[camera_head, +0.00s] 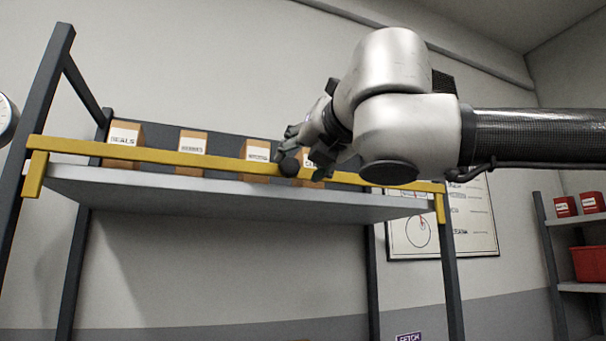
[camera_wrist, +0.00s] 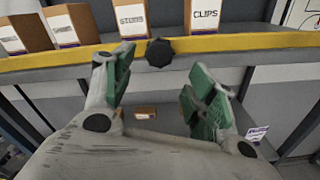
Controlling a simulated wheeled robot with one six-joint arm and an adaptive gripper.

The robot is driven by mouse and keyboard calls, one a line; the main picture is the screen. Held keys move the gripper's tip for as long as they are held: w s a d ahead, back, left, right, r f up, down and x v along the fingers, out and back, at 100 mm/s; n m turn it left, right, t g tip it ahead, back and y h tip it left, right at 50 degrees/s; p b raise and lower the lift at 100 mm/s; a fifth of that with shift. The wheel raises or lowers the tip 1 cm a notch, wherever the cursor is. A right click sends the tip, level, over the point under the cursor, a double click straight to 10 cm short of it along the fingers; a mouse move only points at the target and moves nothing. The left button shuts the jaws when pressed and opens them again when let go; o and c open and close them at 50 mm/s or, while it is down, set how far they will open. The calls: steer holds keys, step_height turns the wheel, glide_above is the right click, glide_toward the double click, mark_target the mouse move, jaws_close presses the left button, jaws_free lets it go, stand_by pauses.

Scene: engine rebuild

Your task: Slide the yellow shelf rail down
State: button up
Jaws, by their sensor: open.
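The yellow shelf rail (camera_head: 207,160) runs across the front of a grey shelf (camera_head: 240,193), with bent yellow ends at both posts. It stands in front of the boxes, slightly above the shelf board. A dark round knob (camera_head: 289,167) sits on the rail; it also shows in the wrist view (camera_wrist: 159,53). My gripper (camera_head: 307,150) is at the rail beside the knob. In the wrist view, my gripper (camera_wrist: 165,75) has its green-padded fingers spread, one on each side below the knob. Nothing is between the fingers; I cannot tell whether either touches the rail.
Several cardboard boxes, such as the CLIPS box (camera_wrist: 204,22), stand behind the rail. A wall chart (camera_head: 480,215) hangs behind the right post. A shelf with a red bin (camera_head: 589,264) stands at far right. The space below the shelf board looks mostly free.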

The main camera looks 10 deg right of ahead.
mark_target(292, 165)
steer(key=w, duration=0.2)
steer(key=w+a+n, duration=0.1)
steer(key=w, duration=0.2)
steer(key=w+a+n, duration=0.1)
steer(key=w, duration=0.1)
steer(key=shift+w+a+r, duration=0.1)
steer(key=shift+w+r, duration=0.1)
steer(key=shift+r, duration=0.05)
